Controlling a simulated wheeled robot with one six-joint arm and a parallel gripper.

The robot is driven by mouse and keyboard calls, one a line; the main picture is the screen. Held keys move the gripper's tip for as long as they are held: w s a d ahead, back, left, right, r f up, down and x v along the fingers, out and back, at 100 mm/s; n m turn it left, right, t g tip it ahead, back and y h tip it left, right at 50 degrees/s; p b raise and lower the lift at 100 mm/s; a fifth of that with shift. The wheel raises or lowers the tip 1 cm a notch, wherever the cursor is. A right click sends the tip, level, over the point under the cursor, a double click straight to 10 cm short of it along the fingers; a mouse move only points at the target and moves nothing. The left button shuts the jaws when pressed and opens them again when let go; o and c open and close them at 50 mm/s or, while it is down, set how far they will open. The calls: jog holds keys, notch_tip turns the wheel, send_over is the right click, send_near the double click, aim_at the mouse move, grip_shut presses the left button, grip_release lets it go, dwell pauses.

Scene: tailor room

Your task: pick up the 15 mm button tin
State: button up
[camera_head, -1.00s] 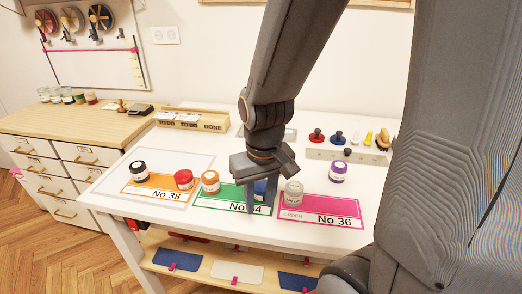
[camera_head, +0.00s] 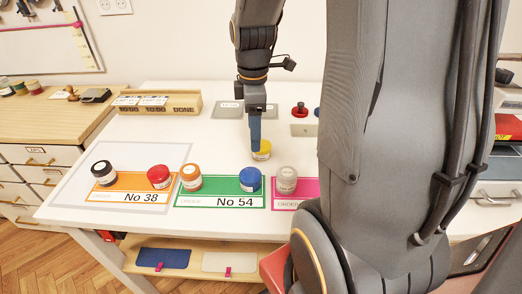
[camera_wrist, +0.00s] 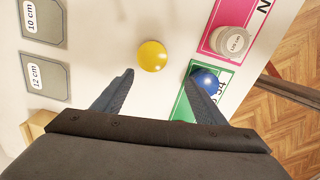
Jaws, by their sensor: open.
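My gripper (camera_head: 255,148) is open above the white table, its fingers pointing down beside a yellow-lidded tin (camera_head: 264,152) and partly hiding it. In the wrist view the yellow lid (camera_wrist: 152,56) lies just ahead of the gap between my two fingertips (camera_wrist: 162,68). Other tins are a black one (camera_head: 103,174), a red one (camera_head: 159,177), an orange one (camera_head: 191,178), a blue one (camera_head: 250,180) and a grey one (camera_head: 286,180). I cannot read a 15 mm label on any tin.
Tins stand on the orange No 38 card (camera_head: 130,182), green No 54 card (camera_head: 222,188) and pink card (camera_head: 283,204). A wooden rack (camera_head: 157,103) and grey size plates (camera_wrist: 46,76) stand behind. The blue tin is close to my right finger. My arm hides the table's right side.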

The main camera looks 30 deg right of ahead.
aim_at(262, 150)
jog(key=shift+w+d+r+n, duration=0.1)
jog(key=shift+w+d+n, duration=0.1)
jog(key=shift+d+n, duration=0.4)
jog(key=shift+w+d+n, duration=0.2)
jog(key=shift+d+n, duration=0.4)
jog(key=shift+f+p, duration=0.9)
jog(key=shift+f, duration=2.95)
jog(key=c, duration=1.2)
jog(key=shift+r, duration=0.1)
